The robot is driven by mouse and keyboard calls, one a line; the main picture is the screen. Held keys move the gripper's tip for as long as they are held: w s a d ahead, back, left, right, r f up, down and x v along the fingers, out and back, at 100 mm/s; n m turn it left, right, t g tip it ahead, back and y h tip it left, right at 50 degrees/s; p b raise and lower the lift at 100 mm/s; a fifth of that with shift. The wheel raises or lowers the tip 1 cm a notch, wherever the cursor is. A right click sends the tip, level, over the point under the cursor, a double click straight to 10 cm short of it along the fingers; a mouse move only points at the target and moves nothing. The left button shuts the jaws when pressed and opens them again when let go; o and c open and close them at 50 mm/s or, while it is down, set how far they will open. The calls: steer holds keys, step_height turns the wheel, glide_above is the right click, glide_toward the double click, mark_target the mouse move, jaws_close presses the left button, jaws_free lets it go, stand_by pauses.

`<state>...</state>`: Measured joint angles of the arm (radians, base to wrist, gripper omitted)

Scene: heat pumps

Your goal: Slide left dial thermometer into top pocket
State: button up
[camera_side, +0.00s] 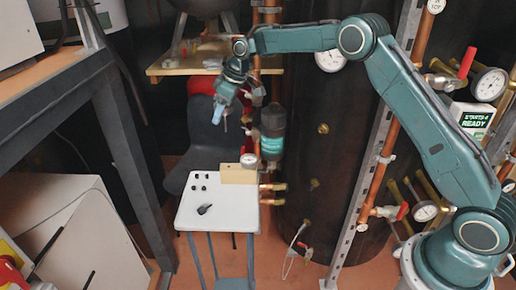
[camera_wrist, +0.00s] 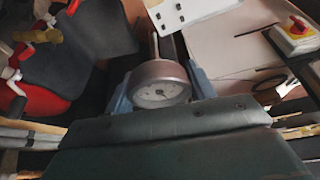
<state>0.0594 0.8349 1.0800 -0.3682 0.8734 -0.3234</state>
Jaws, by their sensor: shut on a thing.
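My gripper (camera_side: 219,112) is raised above the small white table, left of the big black tank. Its blue fingers are shut on a dial thermometer (camera_wrist: 160,92). In the wrist view its round pale face and grey rim show between the fingers. A thin stem appears to extend away behind the dial. In the side view the held dial is too small to make out clearly. A second dial (camera_side: 249,160) sits at the wooden block (camera_side: 238,175) on the table. Brass round fittings show on the tank, an upper one (camera_side: 322,128) and a lower one (camera_side: 315,184); they look like pockets.
The white table (camera_side: 222,217) carries several small dark pieces and a black object (camera_side: 204,209). A dark chair (camera_side: 205,140) stands behind it. Copper pipes with gauges and red-handled valves (camera_side: 467,62) line the right. A dark metal frame (camera_side: 120,130) stands at the left.

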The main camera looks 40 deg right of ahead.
steer(key=shift+a+f, duration=0.1)
stand_by(0.5)
step_height(320, 180, down, 9)
steer(key=n+g+h, duration=0.1)
steer(key=n+h, duration=0.1)
steer(key=h, duration=0.4)
steer(key=s+d+f+n+h, duration=0.1)
steer(key=s+d+h, duration=0.1)
steer(key=s+d+f+n+h, duration=0.1)
steer(key=s+d, duration=0.1)
steer(key=s+d+f+n+h, duration=0.1)
steer(key=s+d+h, duration=0.1)
steer(key=s, duration=0.1)
steer(key=shift+d+t+h, duration=0.3)
steer(key=shift+d, duration=0.1)
steer(key=s+d+f+n+t+h, duration=0.2)
steer(key=s+d+h, duration=0.2)
steer(key=s+d, duration=0.6)
steer(key=shift+d+h, duration=0.3)
steer(key=shift+d, duration=0.25)
steer(key=shift+d, duration=0.25)
steer(key=shift+w+d, duration=0.15)
steer(key=shift+d, duration=0.65)
steer(key=shift+w+d, duration=0.1)
steer(key=shift+d, duration=0.65)
steer(key=shift+w+d, duration=0.2)
steer(key=shift+d, duration=1.55)
